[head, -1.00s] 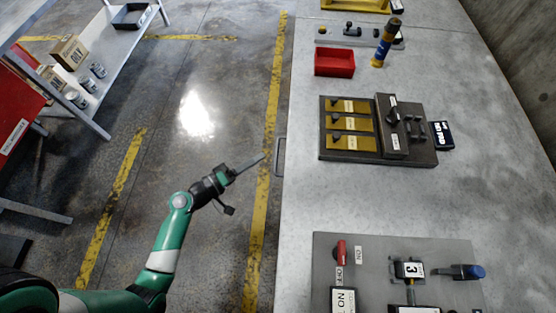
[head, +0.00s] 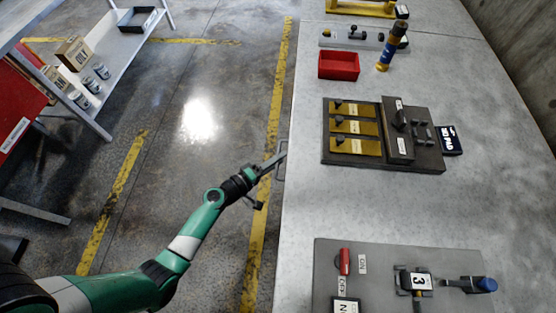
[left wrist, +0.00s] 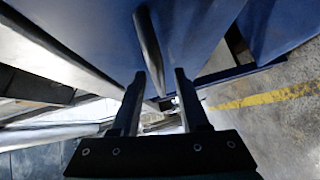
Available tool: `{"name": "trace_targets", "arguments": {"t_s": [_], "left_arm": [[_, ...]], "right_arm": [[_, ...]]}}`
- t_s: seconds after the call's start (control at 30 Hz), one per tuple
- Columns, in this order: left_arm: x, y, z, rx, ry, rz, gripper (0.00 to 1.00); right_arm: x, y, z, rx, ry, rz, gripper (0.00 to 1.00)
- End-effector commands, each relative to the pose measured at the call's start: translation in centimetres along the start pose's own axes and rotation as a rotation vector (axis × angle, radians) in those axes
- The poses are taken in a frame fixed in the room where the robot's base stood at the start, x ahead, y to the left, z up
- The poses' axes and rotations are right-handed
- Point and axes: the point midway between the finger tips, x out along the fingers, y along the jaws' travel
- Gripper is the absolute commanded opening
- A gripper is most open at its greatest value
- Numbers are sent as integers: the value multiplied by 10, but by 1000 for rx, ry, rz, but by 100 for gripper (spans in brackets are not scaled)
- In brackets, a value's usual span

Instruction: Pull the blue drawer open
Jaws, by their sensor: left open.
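The blue drawer's front (left wrist: 195,30) fills the upper part of the left wrist view. Its dark bar handle (left wrist: 148,40) runs down from the top toward my fingers. In the head view only the handle (head: 281,162) shows, sticking out past the bench's left edge; the drawer front is hidden below the top. My left gripper (head: 277,156) is at the handle. In the left wrist view the fingers of my left gripper (left wrist: 160,78) are apart, with the handle's near end between the tips. I cannot tell whether they touch it. My right gripper is not in view.
The grey bench top (head: 390,205) carries a lever panel (head: 350,160), a red bin (head: 339,65) and a switch panel (head: 380,262). The floor left of the bench is clear up to a shelf (head: 120,60) with cans and a box.

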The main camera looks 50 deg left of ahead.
Motion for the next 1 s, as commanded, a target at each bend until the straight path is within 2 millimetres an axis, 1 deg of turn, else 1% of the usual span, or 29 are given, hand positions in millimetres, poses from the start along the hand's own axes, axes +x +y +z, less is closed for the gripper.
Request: {"name": "trace_targets", "arguments": {"t_s": [0.07, 0.27, 0.37, 0.5, 0.53, 1.0], "left_arm": [[3, 0, 0, 0, 0, 0, 45], [3, 0, 0, 0, 0, 0, 45], [3, 0, 0, 0, 0, 0, 29], [3, 0, 0, 0, 0, 0, 3], [3, 0, 0, 0, 0, 0, 0], [3, 0, 0, 0, 0, 0, 0]], "right_arm": [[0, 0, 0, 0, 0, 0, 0], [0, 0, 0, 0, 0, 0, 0], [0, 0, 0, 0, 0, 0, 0], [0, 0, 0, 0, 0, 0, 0], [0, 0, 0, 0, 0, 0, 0], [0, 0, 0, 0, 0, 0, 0]]}}
